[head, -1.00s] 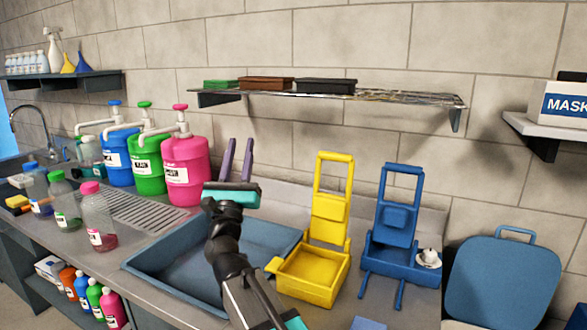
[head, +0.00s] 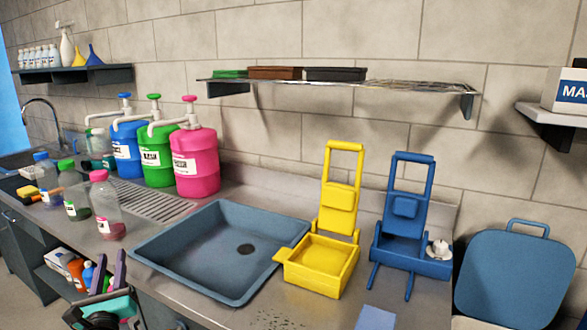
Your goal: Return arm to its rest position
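My gripper (head: 109,266) is at the lower left of the head view, in front of the counter's front edge. Its two purple fingers point up and stand apart, with nothing held between them. Its teal body is below, cut off by the bottom edge of the picture. Bottles on the low shelf show behind it. Most of my arm is out of view.
Pump jugs (head: 196,165) and small bottles (head: 105,205) are at left. A wall shelf (head: 400,93) holds brushes or blocks.

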